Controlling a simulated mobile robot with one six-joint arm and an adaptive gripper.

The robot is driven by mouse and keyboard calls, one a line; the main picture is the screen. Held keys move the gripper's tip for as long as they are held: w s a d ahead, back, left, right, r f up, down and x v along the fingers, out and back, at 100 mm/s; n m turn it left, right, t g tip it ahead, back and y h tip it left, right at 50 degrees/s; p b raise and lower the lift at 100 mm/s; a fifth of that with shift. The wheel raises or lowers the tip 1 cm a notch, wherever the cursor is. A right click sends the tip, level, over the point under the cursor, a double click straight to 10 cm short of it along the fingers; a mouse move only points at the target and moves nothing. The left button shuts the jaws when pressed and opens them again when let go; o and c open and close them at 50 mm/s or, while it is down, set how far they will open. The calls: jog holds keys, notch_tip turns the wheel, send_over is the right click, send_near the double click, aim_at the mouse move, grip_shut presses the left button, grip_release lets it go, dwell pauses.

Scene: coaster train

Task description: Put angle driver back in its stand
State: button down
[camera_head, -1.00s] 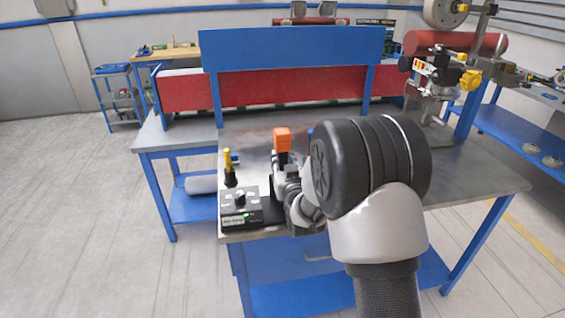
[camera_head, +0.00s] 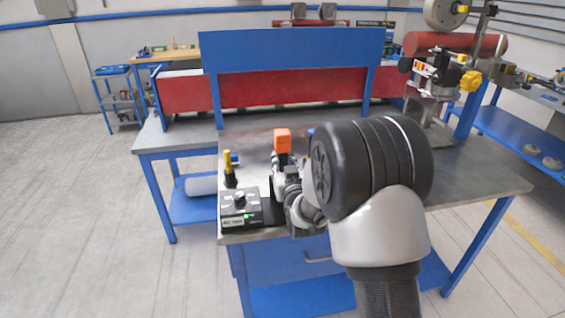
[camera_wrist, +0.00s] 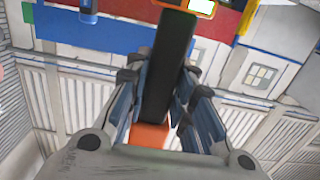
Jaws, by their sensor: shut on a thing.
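The angle driver has an orange block end (camera_head: 283,140) and a dark body; it stands roughly upright over the left part of the workbench in the head view. My gripper (camera_wrist: 166,75) is shut on its black body (camera_wrist: 170,60) in the wrist view, with the orange part (camera_wrist: 149,135) between the fingers, nearer the camera. Its far end has a small lit panel (camera_wrist: 199,6). In the head view my arm hides most of the grip and the driver's lower part. I cannot clearly tell which object is the stand, or whether the driver touches it.
A black control box (camera_head: 240,208) with a knob and green light sits at the bench's front left corner. A yellow-and-black tool (camera_head: 229,168) stands behind it. A blue panel (camera_head: 290,50) rises at the back.

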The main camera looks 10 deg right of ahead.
jog(key=shift+f+b, duration=0.45)
jog(key=shift+b, duration=0.05)
dwell(0.7)
jog(key=c, duration=1.3)
grip_release()
jog(key=shift+f, duration=0.2)
jog(key=shift+s+f, duration=0.1)
jog(key=shift+f, duration=0.15)
jog(key=s+r+g, duration=0.2)
jog(key=s+g, duration=0.4)
jog(key=s, duration=1.7)
jog(key=s+r+g, duration=0.2)
jog(key=s+g, duration=0.4)
jog(key=s, duration=1.7)
jog(key=shift+r+g, duration=0.3)
jog(key=shift+r, duration=0.05)
